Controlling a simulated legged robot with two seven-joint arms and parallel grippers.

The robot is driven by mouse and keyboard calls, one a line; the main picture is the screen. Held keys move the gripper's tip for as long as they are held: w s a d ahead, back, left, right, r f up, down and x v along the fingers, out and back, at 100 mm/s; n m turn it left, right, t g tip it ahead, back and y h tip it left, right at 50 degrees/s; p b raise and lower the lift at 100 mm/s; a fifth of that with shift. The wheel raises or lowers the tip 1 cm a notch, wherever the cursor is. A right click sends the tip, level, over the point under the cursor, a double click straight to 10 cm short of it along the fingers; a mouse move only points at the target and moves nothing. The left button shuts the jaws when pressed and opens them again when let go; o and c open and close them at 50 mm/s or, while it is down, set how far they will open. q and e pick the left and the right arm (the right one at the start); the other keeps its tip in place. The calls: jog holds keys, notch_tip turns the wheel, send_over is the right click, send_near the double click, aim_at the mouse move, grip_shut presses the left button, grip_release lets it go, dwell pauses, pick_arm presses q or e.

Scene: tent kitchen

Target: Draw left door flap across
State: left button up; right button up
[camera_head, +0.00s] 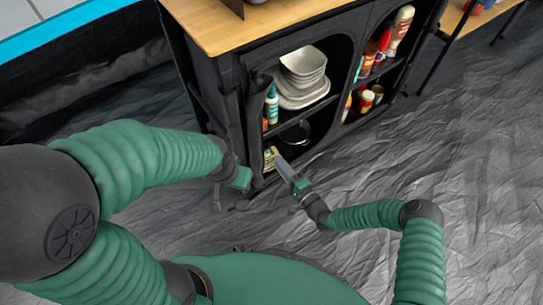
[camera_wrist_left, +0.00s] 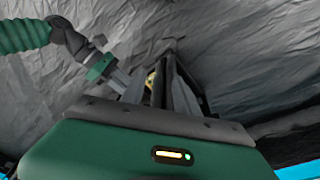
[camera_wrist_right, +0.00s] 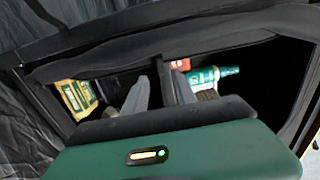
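The black fabric kitchen unit has two openings in its front. The left door flap (camera_head: 232,115) seems to be the dark, bunched fabric hanging at the left edge of the left opening. My left gripper (camera_head: 250,182) is low beside that edge, its fingertips mostly hidden. In the left wrist view its fingers (camera_wrist_left: 160,90) stand apart with dark fabric between them. My right gripper (camera_head: 287,168) is low in front of the left opening. In the right wrist view its fingers (camera_wrist_right: 163,90) stand apart, with a dark strip of fabric between or behind them; contact is unclear.
White bowls and plates (camera_head: 303,75) sit on the upper shelf. A teal bottle (camera_head: 271,104), a dark pot (camera_head: 295,135) and a yellow packet (camera_wrist_right: 76,98) are inside the left opening. Bottles and cans (camera_head: 372,95) fill the right opening. The wrinkled grey floor (camera_head: 450,150) is clear.

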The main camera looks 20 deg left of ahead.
jog(key=b+x, duration=0.1)
jog(key=x, duration=0.5)
jog(key=shift+b, duration=0.35)
jog(key=shift+a, duration=0.1)
grip_shut()
jog(key=shift+f, duration=0.2)
dwell(0.6)
